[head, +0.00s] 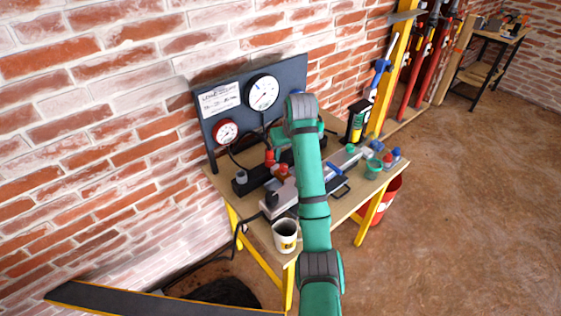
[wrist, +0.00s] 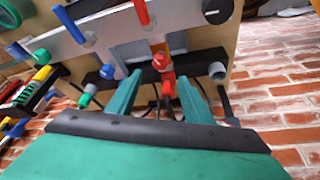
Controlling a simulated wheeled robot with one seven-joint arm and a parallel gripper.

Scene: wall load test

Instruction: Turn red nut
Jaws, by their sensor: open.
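A red nut (wrist: 160,62) sits on a fitting at the middle of the wrist view, with a red cylindrical part (wrist: 168,86) just below it. My gripper (wrist: 159,84) is open, with one green finger on each side of these red parts. I cannot tell whether either finger touches them. In the head view, red fittings (head: 270,158) show on the bench left of my arm, and my arm hides the gripper's fingers.
The wooden bench (head: 262,236) stands against a brick wall. A gauge panel (head: 263,92) rises at its back, and a white mug (head: 285,234) stands near its front corner. In the wrist view, a blue-handled lever (wrist: 68,24) and a red-handled lever (wrist: 141,12) are close by.

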